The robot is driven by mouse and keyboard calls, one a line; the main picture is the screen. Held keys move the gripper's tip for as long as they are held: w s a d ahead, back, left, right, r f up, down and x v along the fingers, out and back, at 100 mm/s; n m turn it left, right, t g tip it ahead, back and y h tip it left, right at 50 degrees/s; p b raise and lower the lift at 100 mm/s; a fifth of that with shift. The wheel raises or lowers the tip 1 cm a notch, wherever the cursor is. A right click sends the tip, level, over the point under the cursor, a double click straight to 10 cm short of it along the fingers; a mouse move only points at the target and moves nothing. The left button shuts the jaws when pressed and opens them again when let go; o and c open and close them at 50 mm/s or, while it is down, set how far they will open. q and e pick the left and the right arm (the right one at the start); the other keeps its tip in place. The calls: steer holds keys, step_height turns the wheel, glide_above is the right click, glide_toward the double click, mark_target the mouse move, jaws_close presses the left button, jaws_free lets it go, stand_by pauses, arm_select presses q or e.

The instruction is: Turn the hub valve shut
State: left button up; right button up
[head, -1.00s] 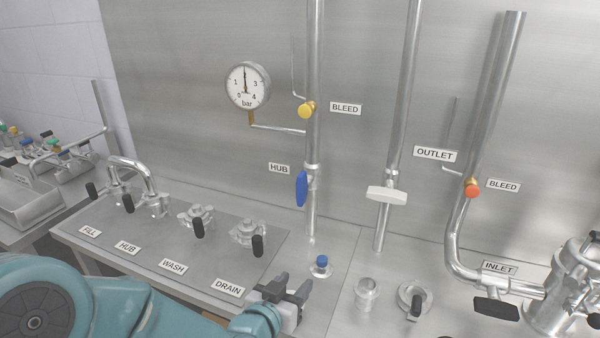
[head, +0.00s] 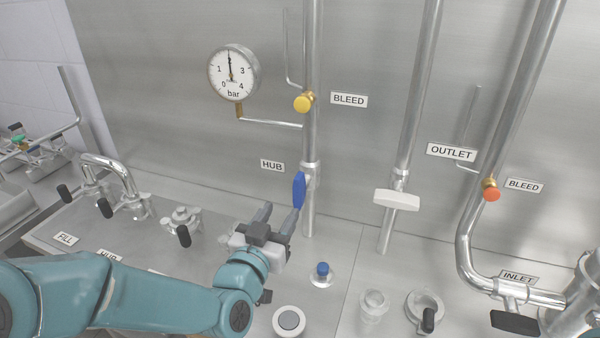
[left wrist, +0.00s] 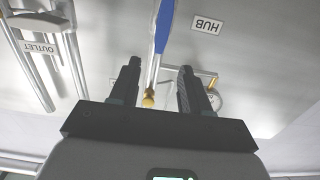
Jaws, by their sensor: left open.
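The hub valve's blue handle (head: 299,190) hangs in line with its vertical pipe, beside the HUB label (head: 272,165). In the left wrist view the blue handle (left wrist: 163,28) shows at the top, ahead of and between the fingers. My left gripper (head: 277,214) is open and empty, just below and left of the handle in the head view, and looks apart from it. It also shows in the left wrist view (left wrist: 158,80). My right gripper is not in view.
A pressure gauge (head: 233,73) and a yellow bleed knob (head: 304,102) sit above the hub valve. The white outlet handle (head: 396,200) is to the right. A blue-capped fitting (head: 322,272) stands on the bench below. The red bleed knob (head: 491,190) is further right.

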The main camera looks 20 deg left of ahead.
mark_target(296, 185)
arm_select(q)
steer(key=w+p, duration=0.2)
steer(key=w, duration=0.4)
steer(key=w+p, duration=0.1)
steer(key=w, duration=0.5)
steer(key=shift+w+d+p, duration=0.2)
steer(key=shift+w+p, duration=0.05)
steer(key=shift+p, duration=0.15)
steer(key=shift+w, duration=0.7)
jaws_close()
